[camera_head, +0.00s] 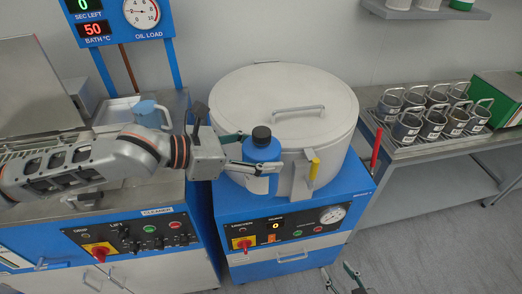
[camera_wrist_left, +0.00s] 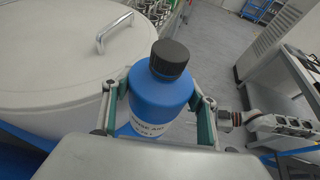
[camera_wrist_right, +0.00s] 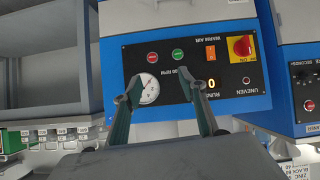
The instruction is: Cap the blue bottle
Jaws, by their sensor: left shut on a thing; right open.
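The blue bottle (camera_head: 262,156) is upright in my left gripper (camera_head: 259,153), in front of the large round drum. Its white label shows low on its side in the left wrist view (camera_wrist_left: 158,98). A black cap (camera_head: 261,136) sits on the bottle's top; it also shows in the left wrist view (camera_wrist_left: 169,58). Whether it is fully tight cannot be told. The left fingers are shut on the bottle's sides. My right gripper (camera_head: 338,272) is low at the bottom of the head view, open and empty. In the right wrist view its fingers (camera_wrist_right: 163,90) face a blue control panel.
The lidded drum machine (camera_head: 328,108) stands behind the bottle, with a yellow latch (camera_head: 314,166) and red lever (camera_head: 376,147) at right. A rack of metal cups (camera_head: 407,127) is further right. A blue mug (camera_head: 147,113) stands at left. Floor is open at lower right.

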